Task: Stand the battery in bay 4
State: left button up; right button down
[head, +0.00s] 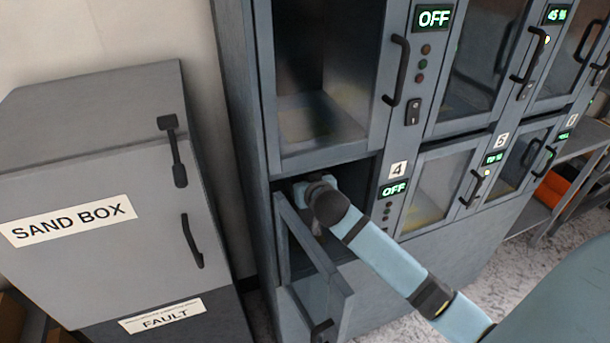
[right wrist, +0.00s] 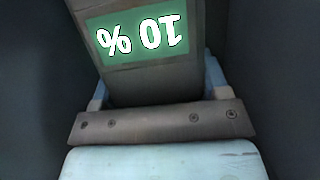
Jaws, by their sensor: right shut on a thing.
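Bay 4 is the lower left bay of the grey cabinet, beside the number plate 4 (head: 398,169) and a green OFF display (head: 394,189). Its door (head: 312,255) stands open, swung out to the left. My right arm reaches into the bay, and my right gripper (head: 310,190) is inside it, mostly hidden by the wrist. In the right wrist view my right gripper (right wrist: 155,100) is shut on the battery (right wrist: 140,80), a grey block with a green screen reading 10 %, upside down in that view. The battery's lower end is out of view. My left gripper is not in view.
The bay above has a closed glass door (head: 330,80) with an OFF display. More closed bays stand to the right, including bay 5 (head: 440,185). A sand box cabinet (head: 100,200) with a FAULT label stands left. A shelf with an orange thing (head: 551,190) is far right.

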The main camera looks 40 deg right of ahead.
jog(key=shift+f, duration=0.4)
jog(key=shift+c, duration=2.4)
grip_release()
jog(key=shift+f, duration=0.3)
jog(key=o, duration=0.4)
jog(key=v, duration=1.2)
jog(key=shift+a+r+p, duration=0.1)
jog(key=shift+r+p, duration=0.05)
jog(key=shift+p, duration=0.2)
